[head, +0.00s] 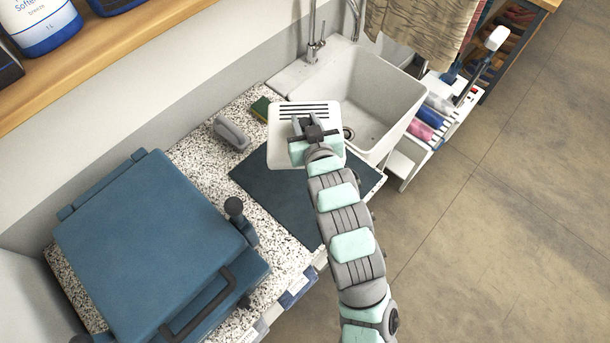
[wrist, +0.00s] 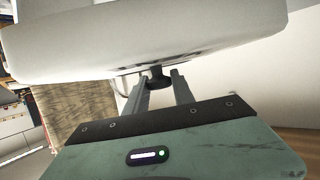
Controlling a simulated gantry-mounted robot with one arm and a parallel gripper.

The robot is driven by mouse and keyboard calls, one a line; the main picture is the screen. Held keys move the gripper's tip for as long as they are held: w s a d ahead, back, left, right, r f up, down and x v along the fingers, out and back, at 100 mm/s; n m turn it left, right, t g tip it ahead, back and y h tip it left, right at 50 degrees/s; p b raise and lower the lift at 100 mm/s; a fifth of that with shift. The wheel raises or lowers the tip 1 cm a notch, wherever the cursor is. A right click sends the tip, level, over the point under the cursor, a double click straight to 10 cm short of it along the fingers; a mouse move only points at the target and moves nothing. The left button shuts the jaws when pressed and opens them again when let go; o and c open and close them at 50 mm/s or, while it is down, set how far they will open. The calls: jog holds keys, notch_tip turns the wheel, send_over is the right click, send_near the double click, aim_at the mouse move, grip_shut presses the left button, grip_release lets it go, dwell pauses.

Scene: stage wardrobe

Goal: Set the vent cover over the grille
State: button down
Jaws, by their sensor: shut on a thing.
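The vent cover (head: 280,150) is a white, rounded plate with dark slots near its far edge. It is in my gripper (head: 310,128), above the counter's right part and the sink's near left edge. In the wrist view the cover (wrist: 130,50) fills the top, seen from below and slightly tilted. There my gripper (wrist: 159,84) is shut on a short dark knob at the cover. I cannot make out the grille in either view; whether the cover hides it, I cannot tell.
A white sink (head: 375,85) with a tap (head: 315,45) lies behind and right. A dark mat (head: 275,190) lies under my arm. A grey iron-like object (head: 231,132) and a sponge (head: 261,108) stand left. A blue press (head: 155,245) fills the counter's left.

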notch_tip(320, 180, down, 16)
jog(key=shift+a+f+p, duration=0.1)
jog(key=shift+p, duration=0.35)
jog(key=shift+f, duration=1.65)
jog(key=shift+f, duration=0.1)
jog(key=shift+f+b, duration=0.15)
jog(key=shift+b, duration=0.2)
jog(key=c, duration=1.1)
grip_release()
jog(key=shift+o, duration=0.2)
jog(key=shift+p, duration=0.45)
